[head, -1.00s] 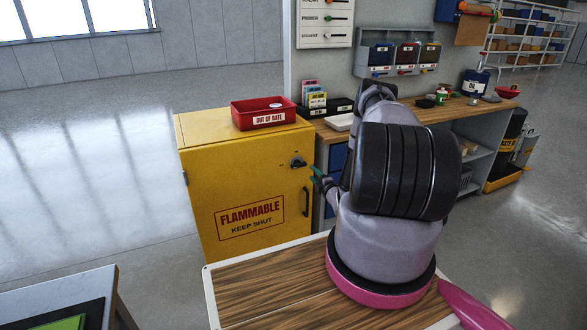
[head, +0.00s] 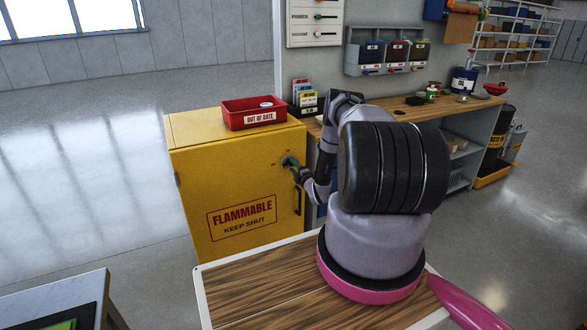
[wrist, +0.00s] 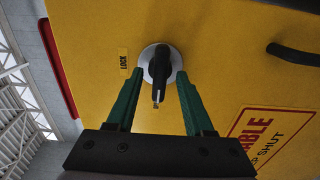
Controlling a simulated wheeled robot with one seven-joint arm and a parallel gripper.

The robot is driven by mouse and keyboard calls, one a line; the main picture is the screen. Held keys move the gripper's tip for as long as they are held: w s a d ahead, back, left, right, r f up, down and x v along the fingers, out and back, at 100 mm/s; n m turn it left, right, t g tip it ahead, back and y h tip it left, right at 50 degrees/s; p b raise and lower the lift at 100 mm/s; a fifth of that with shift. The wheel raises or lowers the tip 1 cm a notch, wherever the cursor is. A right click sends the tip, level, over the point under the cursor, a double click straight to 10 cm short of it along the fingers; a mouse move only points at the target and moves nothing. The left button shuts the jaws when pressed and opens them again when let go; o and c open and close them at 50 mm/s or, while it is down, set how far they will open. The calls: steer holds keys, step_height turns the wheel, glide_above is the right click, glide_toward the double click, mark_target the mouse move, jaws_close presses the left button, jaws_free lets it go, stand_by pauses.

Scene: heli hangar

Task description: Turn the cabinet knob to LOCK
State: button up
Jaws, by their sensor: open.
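The yellow flammables cabinet (head: 205,170) stands at the left of the bench. Its black knob (wrist: 160,68) sits on a round pale plate in the wrist view. A LOCK label (wrist: 123,61) is to the left of the knob in that view. My gripper (wrist: 160,75) is open, its two green fingers on either side of the knob's handle, with small gaps visible. In the head view my gripper (head: 290,163) is at the knob on the upper right of the door. It mostly hides the knob there.
A red OUT OF DATE tray (head: 254,113) sits on the cabinet. A black door handle (wrist: 295,55) is right of the knob in the wrist view. The workbench (head: 400,108) is right of the cabinet. Open floor (head: 90,190) lies to the left.

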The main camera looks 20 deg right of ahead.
jaws_close()
steer(key=shift+m, duration=0.4)
steer(key=m, duration=0.3)
steer(key=shift+m, duration=0.4)
steer(key=m, duration=0.4)
steer(key=shift+m, duration=0.3)
steer(key=m, duration=0.4)
steer(key=shift+m, duration=0.3)
steer(key=m, duration=0.4)
